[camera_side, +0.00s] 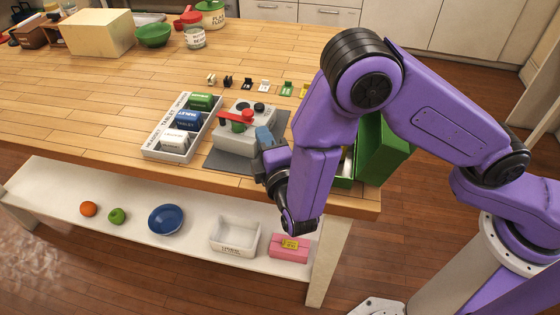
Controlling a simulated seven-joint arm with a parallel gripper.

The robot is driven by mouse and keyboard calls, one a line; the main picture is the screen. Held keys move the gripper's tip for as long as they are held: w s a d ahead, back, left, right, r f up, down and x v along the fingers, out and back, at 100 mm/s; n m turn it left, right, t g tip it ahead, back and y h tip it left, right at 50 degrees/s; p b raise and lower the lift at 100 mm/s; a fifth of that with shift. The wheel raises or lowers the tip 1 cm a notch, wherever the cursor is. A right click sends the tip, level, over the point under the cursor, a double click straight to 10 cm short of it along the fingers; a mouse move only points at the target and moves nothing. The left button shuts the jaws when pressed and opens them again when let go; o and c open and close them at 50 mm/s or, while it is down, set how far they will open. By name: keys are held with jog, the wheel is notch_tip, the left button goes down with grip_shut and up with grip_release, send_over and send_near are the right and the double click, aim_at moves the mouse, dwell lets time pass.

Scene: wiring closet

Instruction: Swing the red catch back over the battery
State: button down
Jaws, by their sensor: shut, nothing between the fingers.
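The red catch (235,115) is a short red bar on top of a pale grey housing (233,140). A small green part (239,127), perhaps the battery, shows just below the catch; how far the catch covers it cannot be told.
The housing stands on a dark grey mat (222,161). Left of it, a grey tray (155,151) holds green, blue and white labelled blocks. A green box (389,152) stands behind my arm at right. Small clips (264,85) line up behind.

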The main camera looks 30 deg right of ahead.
jog(key=d+v, duration=0.1)
jog(key=v, duration=0.8)
jog(key=s+d+r+m+g+h, duration=0.1)
jog(key=d+r+m+g, duration=0.1)
jog(key=d, duration=0.5)
jog(key=s+d+r+m+g+h, duration=0.2)
jog(key=d+r+m+g, duration=0.1)
jog(key=d, duration=0.4)
jog(key=s+d+r+m+g+h, duration=0.2)
jog(key=d+r+m+g, duration=0.1)
jog(key=d+m, duration=0.3)
jog(key=shift+d+g, duration=0.4)
jog(key=shift+g, duration=0.1)
jog(key=s+d+g, duration=0.1)
jog(key=d, duration=0.1)
jog(key=s+d+f+g, duration=0.1)
jog(key=s, duration=0.1)
jog(key=shift+s+d+g+y, duration=0.1)
jog(key=shift+d+g+y, duration=0.3)
jog(key=s+n+g+y, duration=0.5)
jog(key=s+n+y, duration=0.3)
jog(key=s+y, duration=0.1)
jog(key=shift+s+f, duration=0.2)
jog(key=shift+s, duration=0.35)
